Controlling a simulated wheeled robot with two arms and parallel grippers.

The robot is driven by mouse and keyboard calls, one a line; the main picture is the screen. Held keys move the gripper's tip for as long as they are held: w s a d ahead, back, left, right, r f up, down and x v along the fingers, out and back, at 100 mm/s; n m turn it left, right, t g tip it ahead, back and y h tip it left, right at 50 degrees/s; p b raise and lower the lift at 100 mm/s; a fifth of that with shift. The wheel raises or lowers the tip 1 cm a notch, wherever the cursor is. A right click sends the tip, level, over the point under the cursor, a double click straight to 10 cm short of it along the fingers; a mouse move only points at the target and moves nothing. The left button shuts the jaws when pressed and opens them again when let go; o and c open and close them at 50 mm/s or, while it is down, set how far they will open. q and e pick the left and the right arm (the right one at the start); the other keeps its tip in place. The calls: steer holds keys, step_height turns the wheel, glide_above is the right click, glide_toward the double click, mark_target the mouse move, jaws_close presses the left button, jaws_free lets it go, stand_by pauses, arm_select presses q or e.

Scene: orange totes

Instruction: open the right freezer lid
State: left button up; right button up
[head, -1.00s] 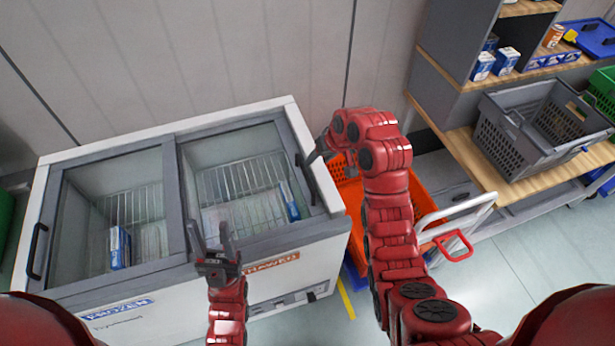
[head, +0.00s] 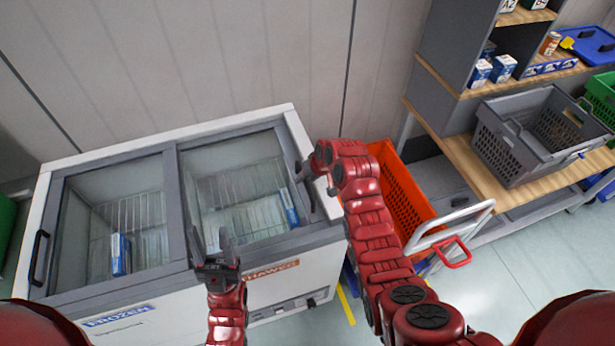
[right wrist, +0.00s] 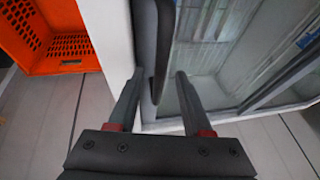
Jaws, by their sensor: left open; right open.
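The right freezer lid (head: 235,160) is a glass pane in a grey frame and lies closed on the white chest freezer. Its dark handle (right wrist: 163,45) runs along the lid's right edge in the right wrist view. My right gripper (head: 306,172) is open at that edge. In the right wrist view the fingers of my right gripper (right wrist: 158,78) stand on either side of the handle's near end; I cannot tell if they touch it. My left gripper (head: 209,236) is open and empty, in front of the middle of the freezer.
The left freezer lid (head: 110,210) is closed, with its handle (head: 39,255) at the far left. An orange tote (head: 400,195) stands right of the freezer, beside a white-and-red trolley handle (head: 445,230). A shelf with a grey crate (head: 500,150) is further right. A wall closes off the back.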

steer(key=shift+c, duration=0.2)
jaws_close()
stand_by(1.1)
